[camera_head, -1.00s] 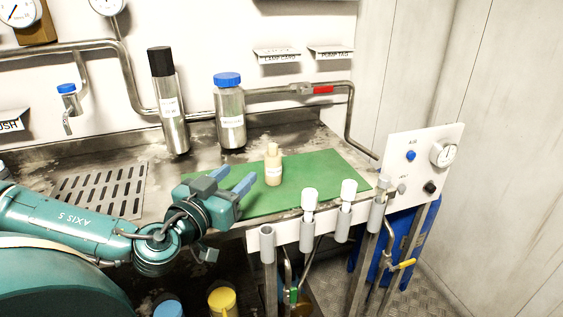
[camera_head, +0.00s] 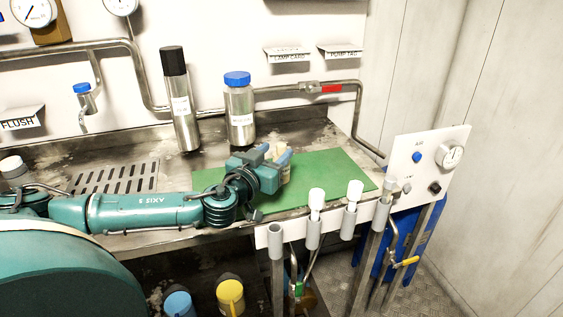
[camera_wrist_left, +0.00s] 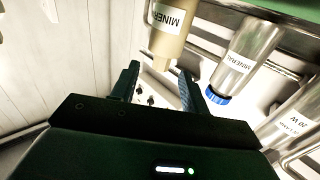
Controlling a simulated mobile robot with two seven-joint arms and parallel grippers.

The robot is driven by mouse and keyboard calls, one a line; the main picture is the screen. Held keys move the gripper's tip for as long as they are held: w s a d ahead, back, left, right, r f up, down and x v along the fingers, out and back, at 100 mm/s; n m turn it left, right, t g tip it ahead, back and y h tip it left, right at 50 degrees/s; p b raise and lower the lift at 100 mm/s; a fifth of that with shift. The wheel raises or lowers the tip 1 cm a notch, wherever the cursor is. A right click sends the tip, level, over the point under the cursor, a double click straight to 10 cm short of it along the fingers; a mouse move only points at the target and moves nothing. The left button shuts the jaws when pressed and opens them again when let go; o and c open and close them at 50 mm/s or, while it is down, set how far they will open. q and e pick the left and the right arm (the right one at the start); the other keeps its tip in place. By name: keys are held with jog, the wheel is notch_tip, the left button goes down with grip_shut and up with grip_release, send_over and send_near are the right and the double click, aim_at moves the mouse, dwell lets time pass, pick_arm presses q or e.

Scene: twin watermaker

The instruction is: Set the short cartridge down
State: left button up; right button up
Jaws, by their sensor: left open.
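A short beige cartridge (camera_head: 283,152) with a white label stands upright on the green mat (camera_head: 335,168), partly hidden behind my left gripper in the head view. In the left wrist view the cartridge (camera_wrist_left: 169,32) shows upside down, its narrow neck near the gap between the fingertips. My left gripper (camera_head: 275,155) is open at the cartridge; its two fingers also show in the left wrist view (camera_wrist_left: 158,80). I cannot tell whether they touch it. My right gripper is not in view.
A steel bottle with a blue cap (camera_head: 240,115) and a taller black-capped one (camera_head: 182,105) stand behind the mat. Grey tubes with white tops (camera_head: 314,225) line the front edge beside a gauge panel (camera_head: 425,160). The mat's right part is clear.

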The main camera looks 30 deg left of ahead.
pick_arm(q)
jog(key=shift+w+a, duration=0.1)
jog(key=shift+w, duration=0.75)
grip_shut()
